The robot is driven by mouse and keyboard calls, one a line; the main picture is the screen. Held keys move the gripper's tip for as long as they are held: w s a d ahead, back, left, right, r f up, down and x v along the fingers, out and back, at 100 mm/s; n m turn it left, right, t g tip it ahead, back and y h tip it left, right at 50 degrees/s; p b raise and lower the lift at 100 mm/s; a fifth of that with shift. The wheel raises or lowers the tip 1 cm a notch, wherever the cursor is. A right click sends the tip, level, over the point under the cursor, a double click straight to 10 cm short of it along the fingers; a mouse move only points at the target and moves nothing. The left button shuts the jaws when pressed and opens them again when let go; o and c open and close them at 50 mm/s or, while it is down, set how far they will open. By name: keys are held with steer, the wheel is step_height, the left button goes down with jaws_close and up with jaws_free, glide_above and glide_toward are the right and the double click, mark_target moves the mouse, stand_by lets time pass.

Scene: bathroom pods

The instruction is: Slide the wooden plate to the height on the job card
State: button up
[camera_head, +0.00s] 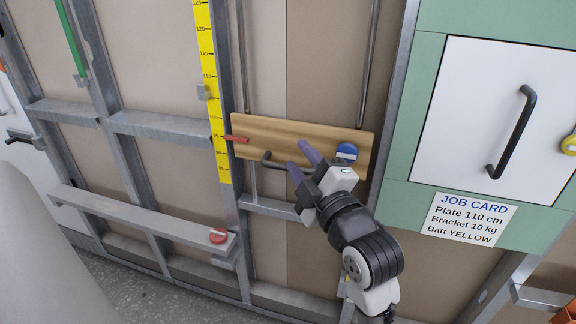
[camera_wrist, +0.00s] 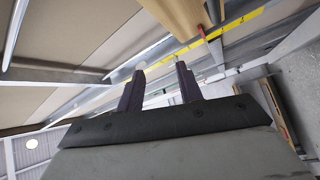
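The wooden plate (camera_head: 262,130) is a brown board on two vertical rods, with a black handle (camera_head: 268,160) at its lower left and a blue round knob (camera_head: 347,151) at its right. Its red pointer (camera_head: 236,139) lies near the 95 mark of the yellow scale (camera_head: 213,100). The job card (camera_head: 468,218) reads Plate 110 cm, Bracket 10 kg, Batt YELLOW. My gripper (camera_head: 297,155) is open and empty in front of the plate, right of the handle. In the wrist view its fingers (camera_wrist: 160,68) stand apart; the plate (camera_wrist: 180,15) and red pointer (camera_wrist: 202,33) show beyond.
A green panel with a white door and black handle (camera_head: 511,130) stands at the right. A metal rail (camera_head: 140,214) with a red round knob (camera_head: 218,236) crosses the lower left. Metal studs frame the wall.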

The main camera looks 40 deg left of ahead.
steer(key=w+d+f+n+g+h, duration=0.1)
steer(key=d+f+n+g+h, duration=0.1)
steer(key=d+f+n+h, duration=0.3)
steer(key=m+y+p, duration=0.2)
steer(key=p, duration=0.2)
glide_toward(290, 151)
steer(key=a+f, duration=0.1)
steer(key=a, duration=0.1)
steer(key=a+f, duration=0.1)
steer(key=a, duration=0.1)
steer(key=a+f, duration=0.1)
steer(key=a, duration=0.1)
steer(key=shift+a+f, duration=0.15)
steer(key=shift+a, duration=0.2)
jaws_close()
